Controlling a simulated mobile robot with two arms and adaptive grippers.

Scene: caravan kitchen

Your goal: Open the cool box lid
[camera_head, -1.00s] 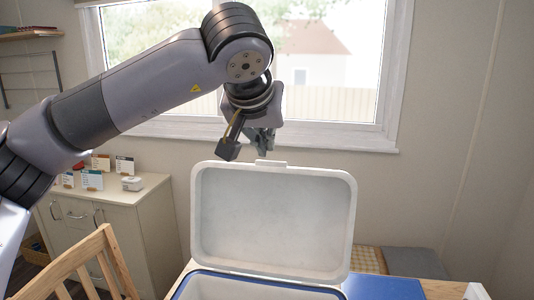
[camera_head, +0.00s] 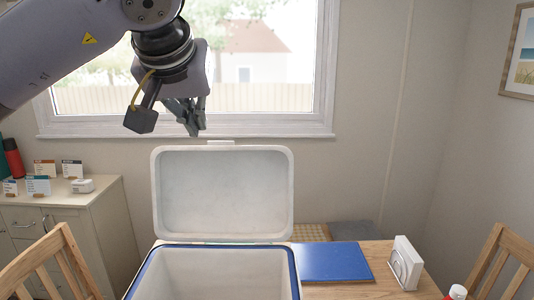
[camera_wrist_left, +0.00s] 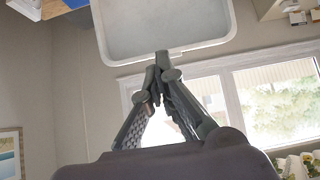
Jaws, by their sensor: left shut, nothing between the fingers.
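The cool box (camera_head: 215,271) stands on the wooden table, with a blue rim and a pale inside. Its white lid (camera_head: 223,193) stands upright, swung open at the back of the box. My left gripper (camera_head: 196,132) hangs above the lid's top edge, left of the tab, and is shut and empty. In the left wrist view the closed fingertips (camera_wrist_left: 158,70) are near the lid's edge (camera_wrist_left: 165,52); whether they touch it I cannot tell. My right gripper is not in view.
A blue board (camera_head: 334,262) and a white napkin holder (camera_head: 406,263) lie to the right on the table (camera_head: 385,285). Chairs stand left (camera_head: 48,262) and right (camera_head: 505,262). A cabinet (camera_head: 75,220) with small cards is at the left, and a window is behind.

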